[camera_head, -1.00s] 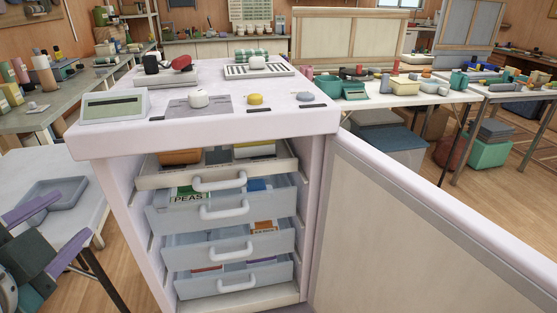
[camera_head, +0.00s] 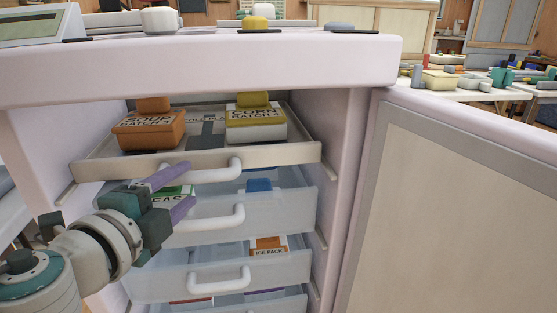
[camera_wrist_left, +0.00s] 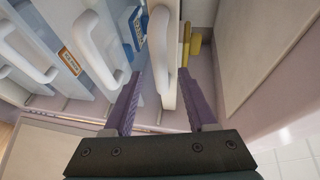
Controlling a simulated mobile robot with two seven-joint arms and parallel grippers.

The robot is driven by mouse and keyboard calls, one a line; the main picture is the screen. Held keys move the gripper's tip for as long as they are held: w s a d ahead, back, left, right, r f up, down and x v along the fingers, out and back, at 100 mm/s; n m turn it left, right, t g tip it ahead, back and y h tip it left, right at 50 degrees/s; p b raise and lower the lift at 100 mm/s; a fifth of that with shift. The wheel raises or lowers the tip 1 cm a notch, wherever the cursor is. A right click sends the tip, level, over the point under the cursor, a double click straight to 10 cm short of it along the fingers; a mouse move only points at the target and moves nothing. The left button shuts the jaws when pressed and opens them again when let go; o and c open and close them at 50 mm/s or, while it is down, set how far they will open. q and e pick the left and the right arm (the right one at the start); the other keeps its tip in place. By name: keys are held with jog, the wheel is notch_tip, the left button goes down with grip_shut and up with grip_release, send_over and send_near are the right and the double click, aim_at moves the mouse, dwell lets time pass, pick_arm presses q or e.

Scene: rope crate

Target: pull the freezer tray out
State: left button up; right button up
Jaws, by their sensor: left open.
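The freezer tray (camera_head: 270,158) is the shallow pale top tray, pulled slightly forward under the white freezer top, with a white bar handle (camera_head: 218,174) on its front. My left gripper (camera_head: 189,187) is open, with purple fingers pointing right near the left part of that handle. In the left wrist view, the handle (camera_wrist_left: 160,45) lies between the lines of the two fingers (camera_wrist_left: 161,75), mostly beyond their tips. I cannot tell whether they touch it. An orange box (camera_head: 150,132) and a yellow-topped box (camera_head: 257,124) lie in the tray. My right gripper is not in view.
Translucent drawers (camera_head: 278,205) with similar handles sit below, holding packs such as an ice pack (camera_head: 268,250). The freezer door (camera_head: 460,200) stands open at the right. Small items, including a yellow one (camera_head: 255,22), stand on the freezer top (camera_head: 210,65).

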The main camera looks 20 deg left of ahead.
aim_at(192, 181)
pick_arm(q)
jog(key=x, duration=0.5)
jog(key=shift+b, duration=0.4)
grip_shut()
dwell(1.0)
